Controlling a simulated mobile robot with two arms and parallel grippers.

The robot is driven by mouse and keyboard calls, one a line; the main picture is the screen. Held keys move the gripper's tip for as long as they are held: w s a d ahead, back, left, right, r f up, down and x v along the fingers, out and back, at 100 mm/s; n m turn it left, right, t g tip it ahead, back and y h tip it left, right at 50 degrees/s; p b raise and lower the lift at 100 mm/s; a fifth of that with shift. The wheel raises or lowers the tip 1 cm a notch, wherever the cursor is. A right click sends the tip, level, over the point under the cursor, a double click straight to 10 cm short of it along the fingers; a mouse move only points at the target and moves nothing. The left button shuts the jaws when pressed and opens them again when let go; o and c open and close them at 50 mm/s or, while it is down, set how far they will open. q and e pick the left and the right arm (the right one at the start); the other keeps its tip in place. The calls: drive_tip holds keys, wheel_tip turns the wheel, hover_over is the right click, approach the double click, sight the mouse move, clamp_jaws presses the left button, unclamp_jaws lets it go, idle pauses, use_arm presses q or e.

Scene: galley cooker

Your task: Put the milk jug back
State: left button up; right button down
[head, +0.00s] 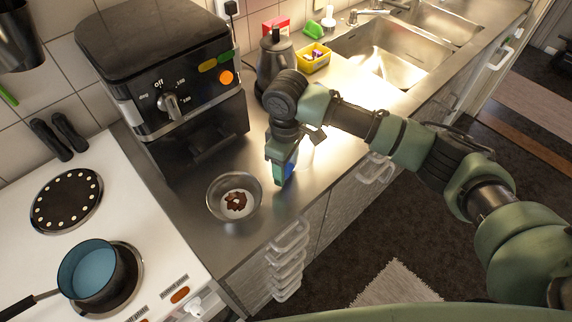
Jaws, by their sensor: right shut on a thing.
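My right gripper (283,165) points down over the steel worktop, just right of a bowl. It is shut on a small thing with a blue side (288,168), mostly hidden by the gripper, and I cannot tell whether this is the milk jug. I see no other clear milk jug. A dark metal pot with a black knob (273,66) stands behind my right arm, partly hidden by it. My left gripper is not in view.
The round bowl (214,203) with brown and white contents sits near the worktop's front edge. A white cooker (130,205) with a blue-lined saucepan (92,270) is at left. A yellow box (314,60) and sink (390,60) lie beyond.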

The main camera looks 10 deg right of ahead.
drive_tip(key=shift+f, duration=0.1)
drive_tip(key=c, duration=0.5)
unclamp_jaws()
wheel_tip(320, 180, up, 12)
drive_tip(key=shift+r+b, duration=0.15)
drive_tip(key=shift+b, duration=1)
